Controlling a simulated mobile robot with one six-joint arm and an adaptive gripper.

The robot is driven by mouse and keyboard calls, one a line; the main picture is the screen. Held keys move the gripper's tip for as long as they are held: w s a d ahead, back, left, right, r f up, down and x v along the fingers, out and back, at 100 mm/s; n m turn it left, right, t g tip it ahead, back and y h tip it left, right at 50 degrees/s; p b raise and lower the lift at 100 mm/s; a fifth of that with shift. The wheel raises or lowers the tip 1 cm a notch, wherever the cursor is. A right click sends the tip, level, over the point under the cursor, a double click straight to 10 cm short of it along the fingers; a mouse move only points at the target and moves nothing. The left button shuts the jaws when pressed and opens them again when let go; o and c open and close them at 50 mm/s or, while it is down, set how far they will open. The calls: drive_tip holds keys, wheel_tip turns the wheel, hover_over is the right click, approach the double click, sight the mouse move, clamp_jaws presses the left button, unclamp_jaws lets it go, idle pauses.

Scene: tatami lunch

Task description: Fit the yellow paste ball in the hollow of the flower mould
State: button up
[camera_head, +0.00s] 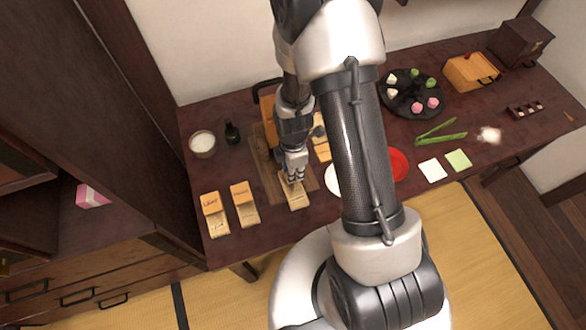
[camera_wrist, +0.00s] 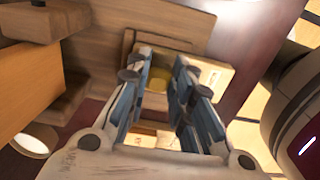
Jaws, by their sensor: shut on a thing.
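My gripper (camera_head: 293,177) points down at the front edge of the wooden board, over a pale wooden mould (camera_head: 296,198). In the wrist view, my gripper (camera_wrist: 158,76) is shut on the yellow paste ball (camera_wrist: 160,78), of which only a small patch shows between the fingertips. The mould also shows in the wrist view (camera_wrist: 216,74), right behind the fingers, with a small label. The fingers hide its hollow, so I cannot tell whether the ball touches it. The ball is hidden in the head view.
Two labelled wooden moulds (camera_head: 216,220) (camera_head: 246,212) stand to the left. The wooden board (camera_head: 268,178) lies beneath my gripper. A white bowl (camera_head: 202,143) and a dark bottle (camera_head: 232,132) stand behind left. A white plate (camera_head: 333,180) and a red plate (camera_head: 399,165) lie right, partly behind my arm.

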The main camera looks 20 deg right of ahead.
drive_tip(key=shift+f, duration=0.25)
drive_tip(key=o, duration=0.8)
drive_tip(key=shift+o, duration=0.2)
drive_tip(key=shift+r, duration=0.1)
drive_tip(key=shift+r+p, duration=2.5)
drive_tip(key=shift+r, duration=0.95)
